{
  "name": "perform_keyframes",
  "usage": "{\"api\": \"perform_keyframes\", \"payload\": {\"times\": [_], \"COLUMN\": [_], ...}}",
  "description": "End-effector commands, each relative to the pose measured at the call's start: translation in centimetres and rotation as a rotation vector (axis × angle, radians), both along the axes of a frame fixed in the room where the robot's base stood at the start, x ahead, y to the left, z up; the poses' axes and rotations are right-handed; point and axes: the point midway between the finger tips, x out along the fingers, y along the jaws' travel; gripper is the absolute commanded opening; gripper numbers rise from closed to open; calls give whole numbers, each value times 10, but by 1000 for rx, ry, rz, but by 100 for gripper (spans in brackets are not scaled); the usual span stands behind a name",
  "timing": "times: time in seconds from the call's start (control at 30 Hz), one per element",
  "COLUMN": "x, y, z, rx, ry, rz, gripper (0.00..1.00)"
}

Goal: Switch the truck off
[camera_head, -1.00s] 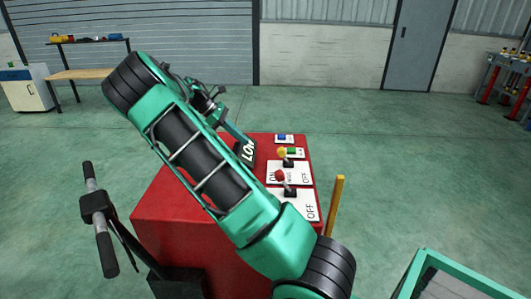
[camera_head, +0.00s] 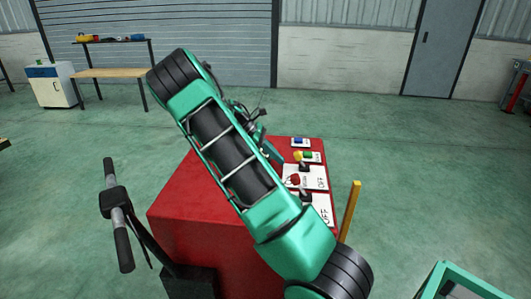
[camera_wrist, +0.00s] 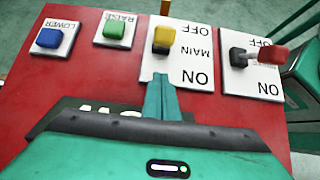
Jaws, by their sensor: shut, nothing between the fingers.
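The red truck body (camera_head: 185,220) carries a control panel on its right side in the head view. In the wrist view the MAIN switch has a yellow handle (camera_wrist: 164,38) on a white plate marked OFF at the top and ON at the bottom. Beside it is a second switch with a red handle (camera_wrist: 270,54), its plate also marked OFF and ON. My gripper (camera_wrist: 163,78) is shut and empty, its tips over the lower, ON side of the MAIN plate, just below the yellow handle. I cannot tell whether they touch. In the head view my arm partly hides the gripper.
A blue LOWER button (camera_wrist: 49,38) and a green RAISE button (camera_wrist: 115,29) sit left of the switches in the wrist view. A yellow post (camera_head: 349,211) stands right of the truck. The tiller handle (camera_head: 115,200) is at left. Open floor lies behind the truck.

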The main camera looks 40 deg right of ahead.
Motion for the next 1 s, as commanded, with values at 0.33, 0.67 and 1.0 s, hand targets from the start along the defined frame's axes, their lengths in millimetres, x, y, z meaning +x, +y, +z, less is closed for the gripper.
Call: {"api": "perform_keyframes", "payload": {"times": [0.33,0.67,1.0], "x": [-20,-21,-15], "y": [-19,-9,-6], "z": [20,21,24], "rx": [-2,-1,27], "ry": [-5,-5,-38], "rz": [-1,2,20], "gripper": [0,0,0]}}
